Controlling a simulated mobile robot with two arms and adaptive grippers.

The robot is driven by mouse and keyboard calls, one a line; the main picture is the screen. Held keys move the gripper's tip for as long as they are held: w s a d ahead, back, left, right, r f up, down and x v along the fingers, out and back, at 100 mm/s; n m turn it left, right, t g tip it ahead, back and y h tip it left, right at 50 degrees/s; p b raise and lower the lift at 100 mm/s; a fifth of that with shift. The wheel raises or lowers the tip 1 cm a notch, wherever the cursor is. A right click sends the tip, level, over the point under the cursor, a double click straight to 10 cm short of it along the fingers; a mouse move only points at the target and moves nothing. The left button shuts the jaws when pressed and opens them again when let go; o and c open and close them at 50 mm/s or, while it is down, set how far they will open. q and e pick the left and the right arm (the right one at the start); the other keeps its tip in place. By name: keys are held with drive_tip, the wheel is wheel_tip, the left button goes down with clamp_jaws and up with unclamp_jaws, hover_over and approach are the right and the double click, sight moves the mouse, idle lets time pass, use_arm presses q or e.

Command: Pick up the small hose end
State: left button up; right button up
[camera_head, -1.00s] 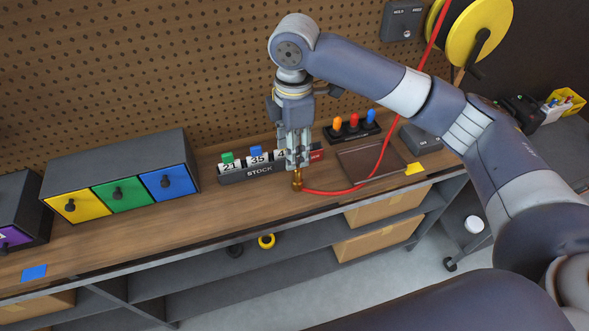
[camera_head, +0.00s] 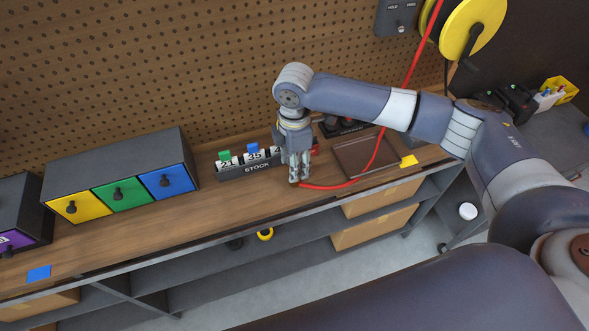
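The red hose (camera_head: 345,186) curves down from the upper right and lies along the wooden bench top. Its small brass end is hidden behind the fingertips of my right gripper (camera_head: 297,178). That gripper points straight down at the hose's left end, low over the bench near its front edge. The fingers look close together around or in front of the end; whether they are closed on it I cannot tell. My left gripper is not in view.
A STOCK counter block (camera_head: 245,168) stands just left of and behind the gripper. A drawer unit (camera_head: 115,160) sits further left. A brown flat panel (camera_head: 362,155) lies right, and a yellow hose reel (camera_head: 472,28) hangs above.

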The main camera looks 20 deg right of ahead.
drive_tip(key=shift+a+f, duration=0.1)
drive_tip(key=shift+f, duration=0.05)
clamp_jaws()
